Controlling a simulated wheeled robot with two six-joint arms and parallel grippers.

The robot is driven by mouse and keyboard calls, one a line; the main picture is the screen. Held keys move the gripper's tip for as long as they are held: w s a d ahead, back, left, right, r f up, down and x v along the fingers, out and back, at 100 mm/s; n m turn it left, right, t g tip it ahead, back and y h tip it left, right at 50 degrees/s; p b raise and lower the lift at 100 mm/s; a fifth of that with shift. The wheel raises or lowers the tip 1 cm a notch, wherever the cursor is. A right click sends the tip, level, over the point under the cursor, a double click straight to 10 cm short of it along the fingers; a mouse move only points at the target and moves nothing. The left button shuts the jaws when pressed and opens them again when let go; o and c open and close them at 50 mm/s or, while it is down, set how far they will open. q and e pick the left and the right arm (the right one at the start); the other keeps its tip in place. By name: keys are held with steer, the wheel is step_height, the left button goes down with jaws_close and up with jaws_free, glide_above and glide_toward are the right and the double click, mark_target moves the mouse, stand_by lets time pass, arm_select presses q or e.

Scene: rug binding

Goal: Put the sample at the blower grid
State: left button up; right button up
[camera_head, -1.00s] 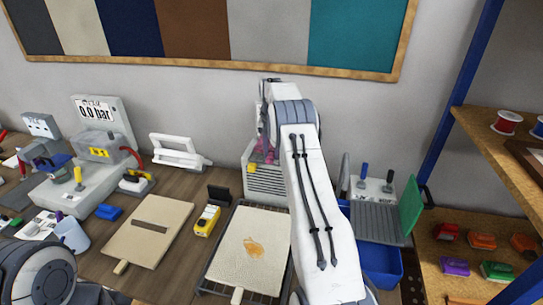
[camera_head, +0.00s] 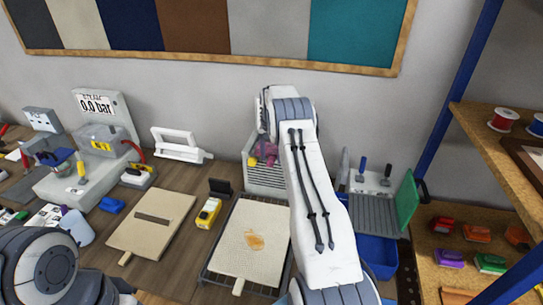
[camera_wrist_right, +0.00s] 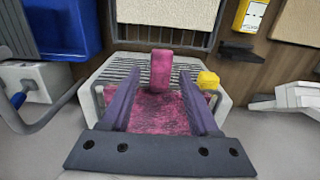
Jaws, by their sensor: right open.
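The blower (camera_head: 264,178) is a pale box with a slatted grid, standing against the wall behind the wire rack. In the right wrist view its slatted grid (camera_wrist_right: 125,72) lies beyond my fingers, with a yellow knob (camera_wrist_right: 208,80) beside it. The sample is a fuzzy magenta piece (camera_wrist_right: 160,112) with an upright magenta block (camera_wrist_right: 161,68); it lies at the grid and also shows in the head view (camera_head: 267,153). My right gripper (camera_wrist_right: 161,92) is open, its purple-grey fingers on either side of the sample. Whether they touch it, I cannot tell. My left gripper is out of view.
A cream mat with an orange stain (camera_head: 255,240) lies on a wire rack in front of the blower. A blue bin (camera_head: 376,251) and a green panel (camera_head: 405,203) stand to the right. A yellow meter (camera_head: 208,213) and a beige board (camera_head: 150,222) lie to the left.

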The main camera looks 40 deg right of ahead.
steer(key=shift+r, duration=0.1)
steer(key=shift+r+b, duration=0.25)
steer(key=shift+b, duration=0.05)
step_height(320, 180, up, 5)
steer(key=shift+f+b, duration=0.2)
steer(key=shift+b, duration=0.8)
step_height(320, 180, up, 7)
steer(key=w+a+r+n, duration=0.1)
steer(key=a+r+n, duration=0.3)
steer(key=a, duration=1)
steer(key=s+a+r+n, duration=0.15)
steer(key=s+a, duration=0.25)
steer(key=a, duration=0.5)
steer(key=s+a+r+n, duration=0.1)
steer(key=s+a+n, duration=0.2)
steer(key=a, duration=0.5)
steer(key=s+a+n, duration=0.3)
steer(key=s+a, duration=0.5)
steer(key=s, duration=0.2)
steer(key=s+a+f+n, duration=0.1)
steer(key=s+f+n, duration=0.2)
steer(key=s, duration=0.8)
steer(key=s+a+f+n+y, duration=0.1)
steer(key=s+f+n, duration=0.2)
steer(key=s, duration=0.8)
steer(key=shift+s+a, duration=0.3)
steer(key=shift+s, duration=0.1)
